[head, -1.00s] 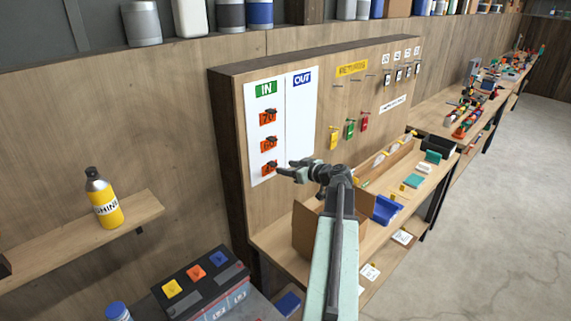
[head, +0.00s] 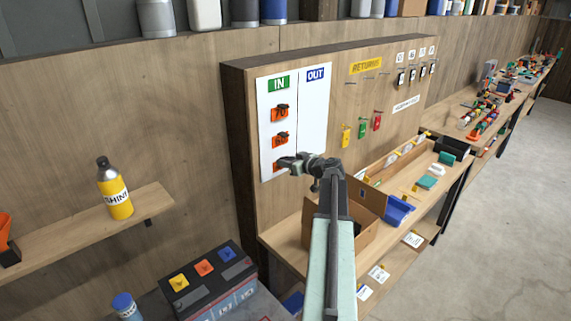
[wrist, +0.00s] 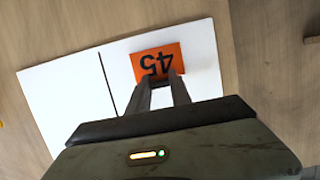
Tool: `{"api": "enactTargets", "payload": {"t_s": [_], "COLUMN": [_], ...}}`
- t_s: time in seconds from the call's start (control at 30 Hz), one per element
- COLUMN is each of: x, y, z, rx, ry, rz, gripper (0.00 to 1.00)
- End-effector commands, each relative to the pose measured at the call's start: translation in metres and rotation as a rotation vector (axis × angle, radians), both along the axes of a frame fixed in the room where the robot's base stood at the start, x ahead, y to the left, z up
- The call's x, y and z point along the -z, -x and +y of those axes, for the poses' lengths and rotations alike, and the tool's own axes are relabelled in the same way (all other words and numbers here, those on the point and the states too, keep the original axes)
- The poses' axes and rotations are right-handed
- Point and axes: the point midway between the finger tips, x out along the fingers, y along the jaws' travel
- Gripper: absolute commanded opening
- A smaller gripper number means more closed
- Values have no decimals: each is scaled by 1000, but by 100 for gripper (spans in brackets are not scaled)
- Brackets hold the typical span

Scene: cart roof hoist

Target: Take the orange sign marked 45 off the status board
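The orange sign marked 45 (wrist: 158,60) appears upside down in the wrist view, flat against the white panel. My gripper (wrist: 161,78) has its two fingers apart, with tips overlapping the sign's near edge. Nothing is clearly seen between them, and I cannot tell whether they touch the sign. In the head view my gripper (head: 284,163) is in front of the lowest orange sign (head: 276,168), hiding most of it. The status board (head: 313,105) has a green IN label and a blue OUT label. The lowest sign is in the IN column.
Two other orange signs, marked 70 (head: 280,114) and apparently 60 (head: 280,141), hang above it. The OUT column is empty. Coloured tags (head: 362,130) hang to the right. An open cardboard box (head: 370,210) stands below my arm. A yellow bottle (head: 115,192) stands on the left shelf.

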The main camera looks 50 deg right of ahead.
Motion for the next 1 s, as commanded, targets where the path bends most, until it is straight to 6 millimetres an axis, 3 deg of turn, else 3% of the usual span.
{"api": "enactTargets", "payload": {"t_s": [0.07, 0.1, 0.2, 1.0], "x": [0, 0, 0, 0], "y": [0, 0, 0, 11], "z": [0, 0, 0, 1], "rx": [0, 0, 0, 0], "ry": [0, 0, 0, 0], "rz": [0, 0, 0, 0], "gripper": [0, 22, 0, 0]}}
